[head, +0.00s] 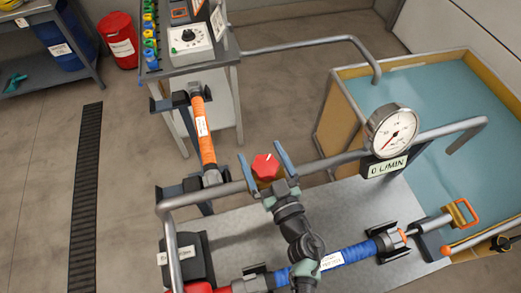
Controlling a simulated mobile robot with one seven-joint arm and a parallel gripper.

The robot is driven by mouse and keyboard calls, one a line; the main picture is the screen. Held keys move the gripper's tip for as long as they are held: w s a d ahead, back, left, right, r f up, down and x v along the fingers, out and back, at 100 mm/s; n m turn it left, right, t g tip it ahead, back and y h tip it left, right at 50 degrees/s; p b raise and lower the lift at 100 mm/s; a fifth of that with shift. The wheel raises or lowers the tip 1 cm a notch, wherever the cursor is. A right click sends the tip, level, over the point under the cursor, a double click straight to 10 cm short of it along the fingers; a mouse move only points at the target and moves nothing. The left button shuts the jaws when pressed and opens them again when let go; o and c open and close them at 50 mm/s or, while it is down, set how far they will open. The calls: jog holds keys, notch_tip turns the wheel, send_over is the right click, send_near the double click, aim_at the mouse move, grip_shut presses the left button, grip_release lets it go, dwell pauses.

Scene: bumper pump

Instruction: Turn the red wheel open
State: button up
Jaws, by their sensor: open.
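The red wheel (265,166) sits by the grey pipe near the middle of the head view. My gripper (260,151) is open, with one blue-grey finger on the left of the wheel and one on the right. A gap shows between the wheel and each finger. I cannot tell from this view how far above the wheel the fingers are. My wrist hides what lies just below the wheel. The round gauge (391,131) stands to the right, with a plate (387,167) reading 0 L/MIN.
The grey pipe (331,163) runs past the wheel. A blue-sleeved cylinder (345,256) lies in front, and an orange-sleeved one (203,130) behind left. A blue-filled tank (420,95) stands at right, a control box (187,41) at back. Floor at left is clear around a black grate (87,190).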

jog(key=shift+w+a, duration=0.25)
jog(key=shift+w, duration=0.25)
jog(key=shift+c, duration=0.2)
jog(key=c, duration=1.2)
